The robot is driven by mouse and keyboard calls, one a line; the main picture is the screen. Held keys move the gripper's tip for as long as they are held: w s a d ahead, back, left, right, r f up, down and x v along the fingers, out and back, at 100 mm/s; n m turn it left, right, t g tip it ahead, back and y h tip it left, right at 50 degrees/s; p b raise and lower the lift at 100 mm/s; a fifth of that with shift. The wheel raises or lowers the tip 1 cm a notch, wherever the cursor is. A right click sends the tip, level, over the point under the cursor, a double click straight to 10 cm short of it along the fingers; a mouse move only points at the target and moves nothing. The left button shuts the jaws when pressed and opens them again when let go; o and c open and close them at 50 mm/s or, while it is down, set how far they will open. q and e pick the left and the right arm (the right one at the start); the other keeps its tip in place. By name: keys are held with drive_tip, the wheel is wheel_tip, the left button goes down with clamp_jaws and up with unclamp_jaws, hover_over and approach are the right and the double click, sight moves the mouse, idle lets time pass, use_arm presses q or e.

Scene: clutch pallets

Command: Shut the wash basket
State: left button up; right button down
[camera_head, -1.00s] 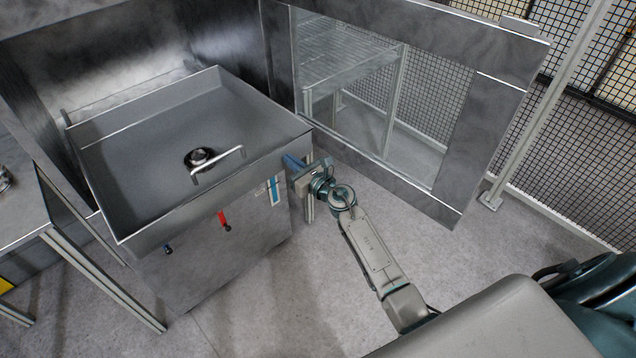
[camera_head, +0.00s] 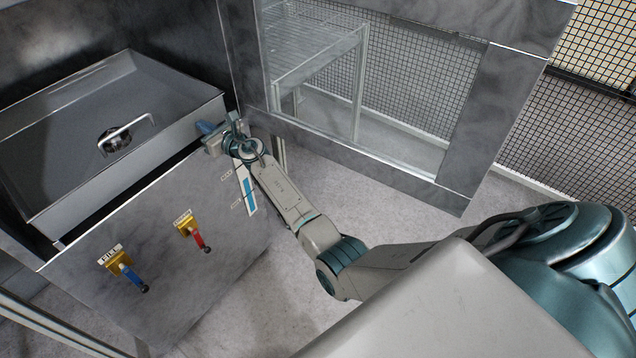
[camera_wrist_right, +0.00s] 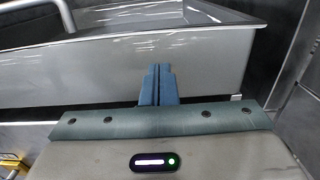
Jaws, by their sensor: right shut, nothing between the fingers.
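My right gripper (camera_head: 205,127) is shut and empty at the basket's front right corner. In the right wrist view its blue fingers (camera_wrist_right: 158,84) are together, pointing at the basket wall (camera_wrist_right: 215,62); they look close to or touching it. My left gripper is not in view.
The washer's door (camera_head: 465,130), with a large window, stands open on the right. Blue (camera_head: 130,275) and red (camera_head: 197,236) levers stick out of the front panel. Mesh fencing (camera_head: 590,120) stands behind. The floor (camera_head: 335,185) below the door is clear.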

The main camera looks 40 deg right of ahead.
sight(201, 134)
drive_tip(key=b+x, duration=0.1)
drive_tip(key=x, duration=0.2)
drive_tip(key=shift+w, duration=0.1)
drive_tip(key=shift+w+a, duration=0.1)
drive_tip(key=shift+w, duration=0.1)
drive_tip(key=shift+r+b, duration=0.3)
drive_tip(key=shift+r, duration=0.05)
